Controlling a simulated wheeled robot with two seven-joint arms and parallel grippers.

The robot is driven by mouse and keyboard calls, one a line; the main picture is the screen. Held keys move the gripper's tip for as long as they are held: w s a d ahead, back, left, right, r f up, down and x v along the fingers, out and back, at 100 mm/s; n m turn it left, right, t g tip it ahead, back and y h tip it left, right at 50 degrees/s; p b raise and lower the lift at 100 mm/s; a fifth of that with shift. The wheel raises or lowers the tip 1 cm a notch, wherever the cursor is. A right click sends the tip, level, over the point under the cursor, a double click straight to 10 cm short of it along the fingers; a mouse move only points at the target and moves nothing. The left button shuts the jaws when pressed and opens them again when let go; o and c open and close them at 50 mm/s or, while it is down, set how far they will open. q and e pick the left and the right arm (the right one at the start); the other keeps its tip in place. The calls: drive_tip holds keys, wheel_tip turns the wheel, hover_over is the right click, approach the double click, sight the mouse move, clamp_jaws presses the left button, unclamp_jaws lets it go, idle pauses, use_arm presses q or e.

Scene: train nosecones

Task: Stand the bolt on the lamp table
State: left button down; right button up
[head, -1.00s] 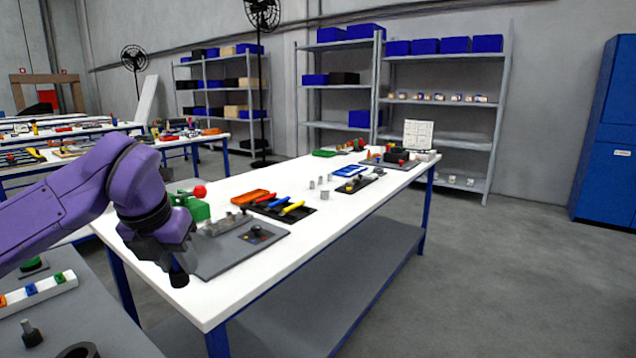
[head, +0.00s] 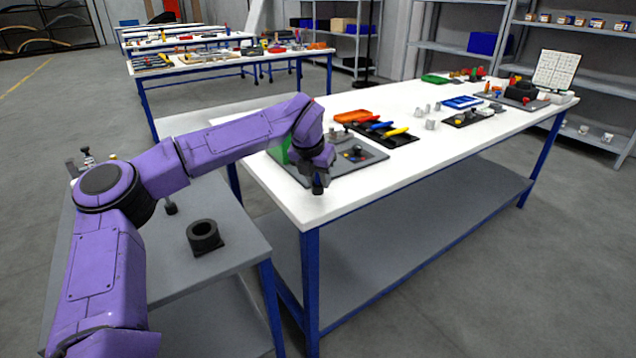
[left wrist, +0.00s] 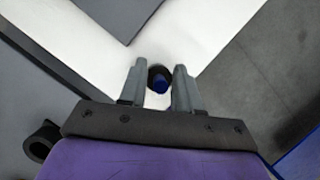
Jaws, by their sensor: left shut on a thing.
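My left gripper (head: 318,168) is over the near corner of a white-topped table (head: 330,209) with blue legs. It is shut on a dark, round-ended piece, which looks like the bolt (head: 318,187) and points down below the fingers. No lamp shows clearly, so I cannot tell which table is the lamp table. My right gripper is not in view.
A grey mat (head: 350,172) with small parts lies just behind the gripper. A grey table (head: 235,258) at left holds a black ring (head: 204,237). The white table's front corner is bare.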

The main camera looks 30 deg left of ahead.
use_arm(q)
drive_tip(key=shift+f, duration=1.15)
drive_tip(key=c, duration=0.8)
unclamp_jaws()
drive_tip(key=shift+s+r, duration=0.1)
drive_tip(key=shift+r, duration=0.35)
drive_tip(key=v, duration=1.1)
drive_tip(key=shift+s+r, duration=0.1)
drive_tip(key=shift+r, duration=0.1)
